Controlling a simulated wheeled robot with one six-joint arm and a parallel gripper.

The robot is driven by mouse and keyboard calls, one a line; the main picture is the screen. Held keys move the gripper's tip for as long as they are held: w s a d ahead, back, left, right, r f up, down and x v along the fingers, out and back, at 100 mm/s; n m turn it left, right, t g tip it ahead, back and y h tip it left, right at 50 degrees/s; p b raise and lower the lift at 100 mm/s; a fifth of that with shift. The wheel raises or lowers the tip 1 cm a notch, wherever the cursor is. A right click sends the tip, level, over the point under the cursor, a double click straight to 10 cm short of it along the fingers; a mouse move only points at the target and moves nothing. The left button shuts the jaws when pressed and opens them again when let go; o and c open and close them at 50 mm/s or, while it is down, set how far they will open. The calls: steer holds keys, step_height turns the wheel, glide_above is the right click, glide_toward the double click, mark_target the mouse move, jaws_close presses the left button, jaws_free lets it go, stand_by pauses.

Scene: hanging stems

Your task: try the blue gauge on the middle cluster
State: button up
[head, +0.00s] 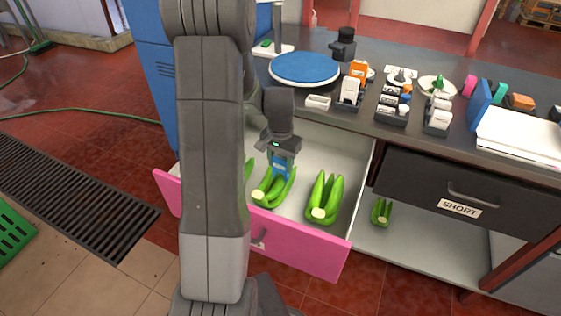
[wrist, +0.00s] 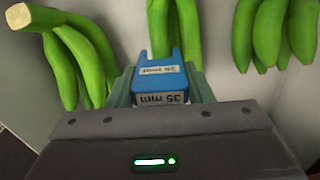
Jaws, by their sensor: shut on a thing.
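My gripper (head: 284,152) points down over the open pink-fronted drawer (head: 300,243) and is shut on the blue gauge (head: 280,166). In the wrist view the gauge (wrist: 163,78) is a small fork with two short prongs and a "35 mm" label, upside down. The middle green cluster (head: 272,190) lies right below the gauge; in the wrist view the cluster (wrist: 174,25) is just beyond the prongs. I cannot tell whether the prongs touch or straddle a finger. The right cluster (head: 324,198) lies apart. The left cluster (head: 248,170) is mostly hidden by my arm.
A smaller cluster (head: 381,212) lies on the low shelf right of the drawer. A closed dark drawer (head: 430,185) is labelled SHORT. The worktop above holds a blue round disc (head: 305,68), several small racks, and a blue-and-white stack (head: 520,130).

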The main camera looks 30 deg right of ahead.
mark_target(280, 171)
steer(key=shift+f+b, duration=1.45)
steer(key=shift+f, duration=0.65)
stand_by(0.9)
stand_by(0.5)
steer(key=shift+r+p, duration=3.15)
steer(key=shift+r, duration=1.15)
